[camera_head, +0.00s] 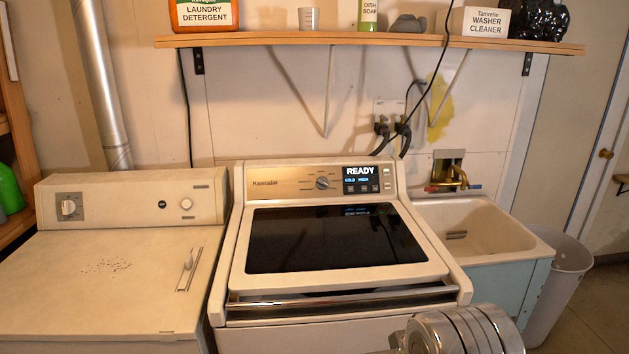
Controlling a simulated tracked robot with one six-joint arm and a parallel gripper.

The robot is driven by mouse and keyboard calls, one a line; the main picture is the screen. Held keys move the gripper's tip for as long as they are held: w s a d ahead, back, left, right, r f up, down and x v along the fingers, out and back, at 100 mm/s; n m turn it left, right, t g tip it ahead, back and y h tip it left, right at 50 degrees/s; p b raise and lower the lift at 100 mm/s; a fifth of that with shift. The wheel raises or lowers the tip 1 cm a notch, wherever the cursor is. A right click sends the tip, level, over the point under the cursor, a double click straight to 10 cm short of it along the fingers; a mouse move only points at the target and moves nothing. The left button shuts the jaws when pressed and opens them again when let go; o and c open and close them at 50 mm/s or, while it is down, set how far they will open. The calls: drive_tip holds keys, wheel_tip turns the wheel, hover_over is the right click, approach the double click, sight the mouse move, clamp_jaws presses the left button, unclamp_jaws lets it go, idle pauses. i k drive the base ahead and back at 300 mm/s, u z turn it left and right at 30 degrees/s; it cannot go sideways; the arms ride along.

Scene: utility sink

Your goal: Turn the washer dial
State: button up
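The washer (230,262) stands in the middle, a cream top-loader with a dark glass lid (335,240) that is shut. Its round silver dial (322,183) sits on the tan control panel, with small marks around it. Right of the dial, a dark display (361,180) reads "READY", with smaller blue text below. A silver, rounded part of my arm shows at the bottom right, in front of the washer and well below the dial. My gripper's fingers do not show.
A second cream machine (100,290) with knobs stands close on the left. A utility sink (480,230) with a brass faucet is on the right, beside a pale bin (565,275). A wooden shelf (370,41) holding several items runs above the washer.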

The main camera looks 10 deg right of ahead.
sight(321, 182)
drive_tip(key=i, duration=0.85)
drive_tip(key=z, duration=0.05)
